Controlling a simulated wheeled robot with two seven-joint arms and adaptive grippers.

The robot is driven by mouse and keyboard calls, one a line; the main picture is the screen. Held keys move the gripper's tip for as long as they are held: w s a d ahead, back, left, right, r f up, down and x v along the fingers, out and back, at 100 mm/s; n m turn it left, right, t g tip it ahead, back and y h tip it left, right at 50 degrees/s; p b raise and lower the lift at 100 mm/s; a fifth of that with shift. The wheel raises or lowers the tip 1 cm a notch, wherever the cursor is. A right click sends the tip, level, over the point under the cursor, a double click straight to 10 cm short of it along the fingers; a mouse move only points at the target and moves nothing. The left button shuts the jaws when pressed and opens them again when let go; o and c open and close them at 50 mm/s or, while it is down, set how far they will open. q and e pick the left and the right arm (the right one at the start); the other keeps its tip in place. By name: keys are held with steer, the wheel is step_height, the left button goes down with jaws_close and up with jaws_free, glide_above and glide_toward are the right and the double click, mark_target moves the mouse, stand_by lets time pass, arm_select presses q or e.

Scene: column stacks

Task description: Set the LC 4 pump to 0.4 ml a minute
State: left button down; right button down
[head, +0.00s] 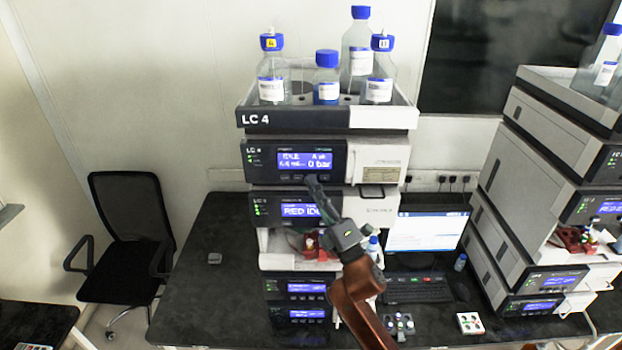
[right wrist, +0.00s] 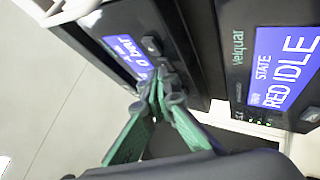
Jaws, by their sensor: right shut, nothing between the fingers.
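The LC 4 stack (head: 290,118) stands on the dark bench. Its pump module (head: 255,160) is the upper unit, with a lit blue display (head: 304,160) that shows IDLE and 0 bar; the smaller text is too small to read surely. My right gripper (head: 312,182) is shut and empty, with its tips at the buttons under the pump display. In the right wrist view the closed fingertips (right wrist: 157,75) are close to the dark buttons (right wrist: 151,45) beside the tilted pump display (right wrist: 127,52). I cannot tell whether they touch. My left gripper is not in view.
Below the pump, another module shows RED IDLE (head: 300,211). Bottles with blue caps (head: 326,88) stand in the top tray. A monitor (head: 428,232) and keyboard (head: 418,289) are to the right, then a second stack (head: 548,130). The bench at left is mostly clear.

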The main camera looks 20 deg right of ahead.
steer(key=shift+s, duration=0.15)
steer(key=shift+s+a, duration=0.2)
steer(key=shift+s, duration=0.5)
steer(key=s, duration=0.2)
steer(key=s+a+p, duration=0.1)
steer(key=s, duration=0.1)
steer(key=shift+s+a, duration=0.2)
steer(key=shift+s, duration=0.2)
stand_by(1.9)
steer(key=s+b, duration=0.1)
steer(key=b, duration=0.4)
steer(key=s+a+b, duration=0.1)
steer(key=s+b, duration=0.1)
steer(key=b, duration=0.3)
steer(key=shift+s, duration=0.25)
